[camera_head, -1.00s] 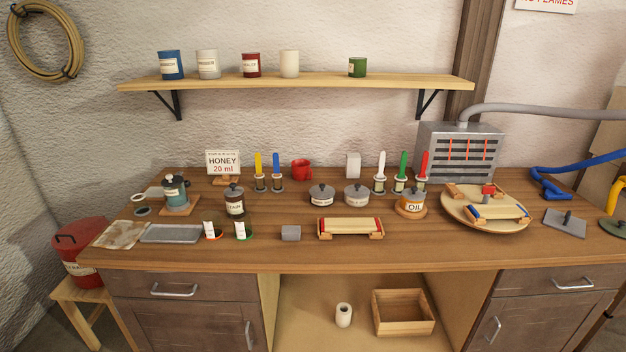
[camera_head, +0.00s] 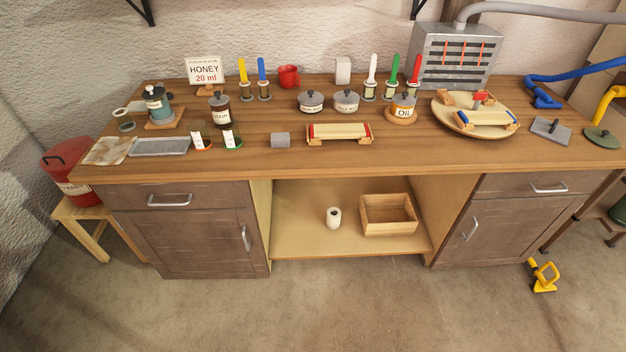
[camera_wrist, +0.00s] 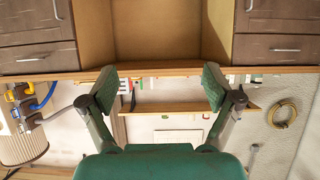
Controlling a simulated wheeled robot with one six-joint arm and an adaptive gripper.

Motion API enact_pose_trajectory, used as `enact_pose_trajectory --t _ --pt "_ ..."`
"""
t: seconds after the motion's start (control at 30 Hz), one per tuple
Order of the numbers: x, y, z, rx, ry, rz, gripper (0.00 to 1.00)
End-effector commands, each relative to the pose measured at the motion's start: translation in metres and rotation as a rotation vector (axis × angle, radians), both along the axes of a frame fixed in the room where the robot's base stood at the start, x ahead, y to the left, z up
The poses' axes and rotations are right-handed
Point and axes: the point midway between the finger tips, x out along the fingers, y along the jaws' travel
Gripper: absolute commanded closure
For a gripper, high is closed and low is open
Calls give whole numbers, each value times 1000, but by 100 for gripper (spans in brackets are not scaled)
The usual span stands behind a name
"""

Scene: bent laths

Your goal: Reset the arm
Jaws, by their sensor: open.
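My gripper (camera_wrist: 158,90) shows in the wrist view with its two green-padded fingers spread wide apart. It is open and nothing is between the fingers. The wrist view looks upside down at the workbench, with its drawers at the top and the wall below. My arm and gripper do not show in the head view. In the head view a wooden workbench (camera_head: 400,160) stands ahead against the wall.
A red bin (camera_head: 72,165) stands left. The floor (camera_head: 330,300) in front is mostly clear; a yellow object (camera_head: 543,277) lies right.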

Motion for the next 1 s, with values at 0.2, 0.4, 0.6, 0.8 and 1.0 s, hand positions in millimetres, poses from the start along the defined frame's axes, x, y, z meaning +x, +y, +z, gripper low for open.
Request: enact_pose_trajectory --t 0.2,0.4,0.6,0.8,1.0 --pt "-61 0 48 0 -74 0 11" --pt "-99 0 97 0 -143 0 11" --pt "-116 0 125 0 -182 0 11" --pt "-118 0 129 0 -187 0 11" --pt "-118 0 129 0 -187 0 11"
